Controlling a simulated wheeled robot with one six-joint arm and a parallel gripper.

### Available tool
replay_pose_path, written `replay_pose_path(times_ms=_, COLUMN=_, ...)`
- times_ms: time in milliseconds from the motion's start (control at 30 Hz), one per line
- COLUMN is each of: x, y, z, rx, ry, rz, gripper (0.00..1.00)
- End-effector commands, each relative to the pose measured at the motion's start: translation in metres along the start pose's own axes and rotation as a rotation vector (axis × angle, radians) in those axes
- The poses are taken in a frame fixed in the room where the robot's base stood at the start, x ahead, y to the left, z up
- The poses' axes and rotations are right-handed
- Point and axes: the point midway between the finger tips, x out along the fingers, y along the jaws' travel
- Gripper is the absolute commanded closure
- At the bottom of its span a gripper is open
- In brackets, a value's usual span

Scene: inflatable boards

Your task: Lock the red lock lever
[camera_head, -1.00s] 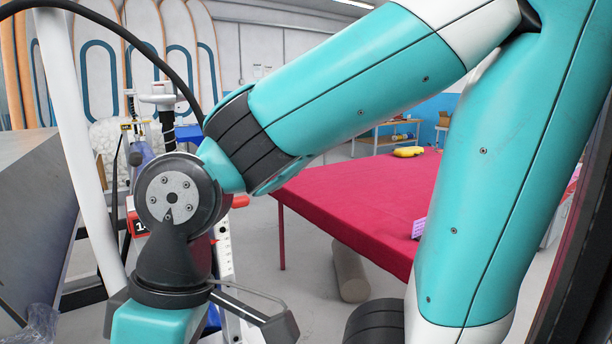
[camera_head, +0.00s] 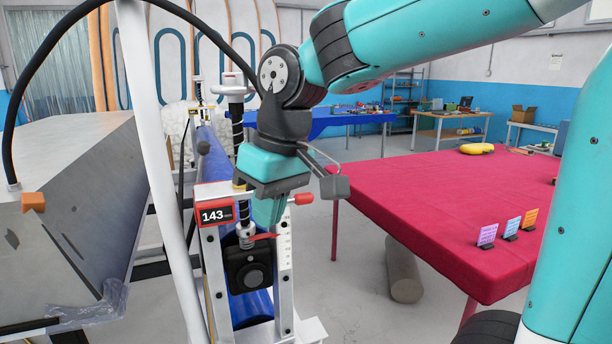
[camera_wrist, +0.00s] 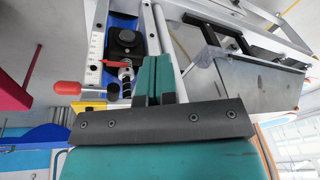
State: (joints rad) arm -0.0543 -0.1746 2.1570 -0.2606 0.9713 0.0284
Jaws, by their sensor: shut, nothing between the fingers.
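A red-tipped lever (camera_head: 303,199) sticks out to the right at the top of a white upright frame (camera_head: 213,270). Its red tip also shows at the left of the wrist view (camera_wrist: 67,88); the rest of it is partly hidden. A thin red pointer (camera_head: 263,237) sits lower, beside the scale, and also shows in the wrist view (camera_wrist: 115,64). My gripper (camera_head: 268,215) points down at the top of the frame, just left of the red tip in the head view. Its green fingers (camera_wrist: 156,75) are together, empty, and apart from the red tip in the wrist view.
A red display reading 143 (camera_head: 215,215) is on the frame's left. A blue roller (camera_head: 213,165) runs behind it. A metal housing (camera_head: 80,200) stands left. A red-covered table (camera_head: 430,210) stands right, with open floor between.

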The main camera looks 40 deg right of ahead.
Motion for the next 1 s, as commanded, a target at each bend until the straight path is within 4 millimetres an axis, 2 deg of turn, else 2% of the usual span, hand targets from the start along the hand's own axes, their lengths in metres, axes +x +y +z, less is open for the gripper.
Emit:
replay_pose_path(times_ms=33, x=-0.027, y=0.030, z=-0.022, rx=0.097, ry=0.015, rz=0.051, gripper=1.00)
replay_pose_path(times_ms=100, x=-0.056, y=0.066, z=-0.041, rx=0.219, ry=0.027, rz=0.107, gripper=1.00)
replay_pose_path(times_ms=200, x=-0.091, y=0.106, z=-0.056, rx=0.365, ry=0.041, rz=0.162, gripper=1.00)
replay_pose_path(times_ms=300, x=-0.113, y=0.130, z=-0.061, rx=0.460, ry=0.050, rz=0.191, gripper=1.00)
replay_pose_path(times_ms=433, x=-0.124, y=0.142, z=-0.063, rx=0.508, ry=0.055, rz=0.203, gripper=1.00)
replay_pose_path(times_ms=767, x=-0.122, y=0.141, z=-0.063, rx=0.507, ry=0.056, rz=0.203, gripper=1.00)
replay_pose_path(times_ms=867, x=-0.115, y=0.143, z=-0.063, rx=0.506, ry=0.053, rz=0.202, gripper=1.00)
replay_pose_path(times_ms=1000, x=-0.095, y=0.147, z=-0.063, rx=0.506, ry=0.050, rz=0.201, gripper=1.00)
